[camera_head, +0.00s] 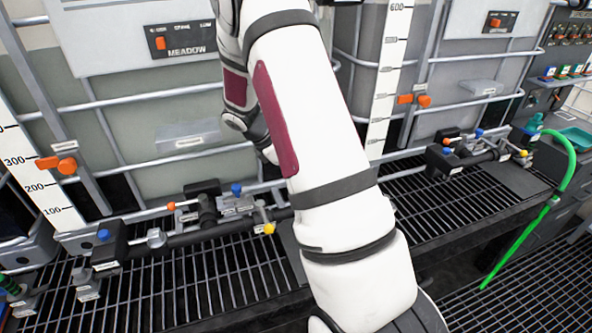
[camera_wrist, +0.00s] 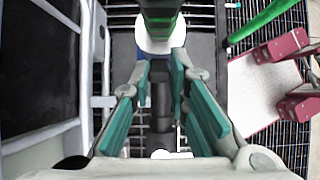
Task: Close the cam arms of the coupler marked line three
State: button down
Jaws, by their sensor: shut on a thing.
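In the wrist view my gripper (camera_wrist: 159,76) has its two teal-padded fingers on either side of a narrow gap. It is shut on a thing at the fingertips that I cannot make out. Just beyond the tips is a dark cylinder with a green band (camera_wrist: 161,24) and a pale round face below it. I cannot tell whether it is the line three coupler. In the head view my arm hides my gripper and what it holds. At the right end of the rack, a teal-green fitting (camera_head: 533,124) joins a bright green hose (camera_head: 573,165). No line marking is readable, and no cam arms show clearly.
Pipe runs with coloured knobs stand on the grating at left (camera_head: 180,238) and right (camera_head: 470,150). Caged totes, one marked MEADOW (camera_head: 180,40), stand behind. In the wrist view a green hose (camera_wrist: 265,20) passes at upper right. A control panel (camera_head: 568,55) stands at far right.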

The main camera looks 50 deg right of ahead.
jog(key=shift+s+d+y, duration=0.1)
jog(key=shift+d+y, duration=0.05)
jog(key=shift+y, duration=0.35)
jog(key=c, duration=1.5)
grip_release()
jog(key=shift+r, duration=0.15)
jog(key=v, duration=1.1)
jog(key=shift+a+r, duration=0.2)
jog(key=shift+r, duration=0.2)
